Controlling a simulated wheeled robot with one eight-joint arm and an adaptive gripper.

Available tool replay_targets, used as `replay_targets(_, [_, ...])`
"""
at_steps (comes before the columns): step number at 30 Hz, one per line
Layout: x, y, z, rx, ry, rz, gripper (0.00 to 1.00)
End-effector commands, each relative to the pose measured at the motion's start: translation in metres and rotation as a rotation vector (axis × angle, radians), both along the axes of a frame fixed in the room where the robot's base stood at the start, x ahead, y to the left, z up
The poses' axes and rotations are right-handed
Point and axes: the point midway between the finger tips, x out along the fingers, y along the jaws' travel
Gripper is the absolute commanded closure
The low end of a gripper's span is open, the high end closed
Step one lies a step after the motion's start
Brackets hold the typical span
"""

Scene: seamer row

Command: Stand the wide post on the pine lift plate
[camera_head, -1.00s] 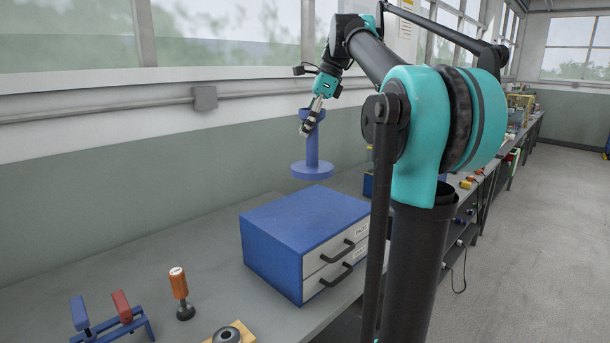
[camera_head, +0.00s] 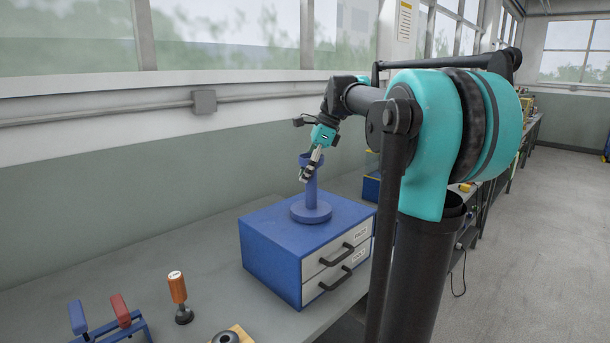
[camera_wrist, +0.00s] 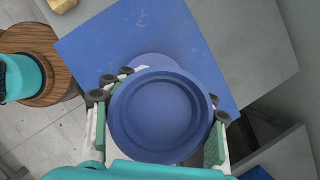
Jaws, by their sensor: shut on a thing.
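The wide post is a blue upright spool (camera_head: 311,207) with a round base and a flared top; its cup-like top also shows in the wrist view (camera_wrist: 160,110). My gripper (camera_head: 308,172) is shut on the post's stem just below the top and holds it upright. The post's base is over the top of the blue drawer cabinet (camera_head: 275,228); I cannot tell whether it touches. I cannot identify the pine lift plate for sure. A round striped wooden disc (camera_wrist: 68,88) shows at the left of the wrist view.
On the grey bench (camera_head: 130,270), an orange-handled tool (camera_head: 178,290) stands at the front. A blue stand with a red pad (camera_head: 121,310) is beside it, and a wooden block with a dark round part (camera_head: 230,336) is at the bottom edge. The wall and windows are behind.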

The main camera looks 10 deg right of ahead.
Motion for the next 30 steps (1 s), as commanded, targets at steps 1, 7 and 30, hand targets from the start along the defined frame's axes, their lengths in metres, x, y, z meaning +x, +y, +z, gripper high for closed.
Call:
replay_targets(1, [0.000,0.000,0.000,0.000,0.000,0.000,1.00])
replay_targets(7, [0.000,0.000,-0.002,0.000,0.000,0.000,0.43])
replay_targets(30, [-0.001,-0.015,0.035,0.000,0.001,-0.003,0.24])
